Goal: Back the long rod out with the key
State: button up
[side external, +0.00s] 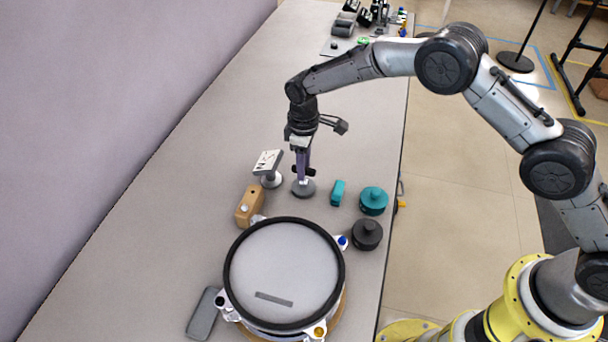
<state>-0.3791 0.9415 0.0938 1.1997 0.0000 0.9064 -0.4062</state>
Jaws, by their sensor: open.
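A round drum-like pad (284,272) with a pale mesh head and black hoop sits at the front of the table. Fittings with coloured tops stand around its rim: a blue one (343,242) at the right, a yellow one (319,331) at the front and a dark one at the left. I cannot tell which holds the long rod. My gripper (304,172) is open, pointing down just above a small grey round stand (304,190), behind the pad. Something pale shows on the stand between the fingertips; I cannot tell whether it is the key.
Left of my gripper is a stand with a tilted marked plate (268,161). A tan block (247,207), teal block (338,193), teal knobbed cylinder (373,201) and dark knobbed cylinder (367,235) surround the pad's back. A grey slab (203,313) lies left. The far table is mostly clear.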

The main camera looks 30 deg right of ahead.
grip_shut()
jog(key=shift+r, duration=0.1)
jog(key=shift+r, duration=2.95)
jog(key=shift+s+d+r+m, duration=0.15)
jog(key=shift+s+r+m, duration=0.15)
jog(key=shift+m, duration=0.1)
jog(key=s+a+r, duration=0.4)
jog(key=a+r, duration=0.1)
jog(key=a, duration=0.3)
jog(key=s+a+r, duration=0.5)
jog(key=a, duration=0.3)
jog(key=shift+a+n, duration=0.35)
jog(key=shift+n, duration=0.05)
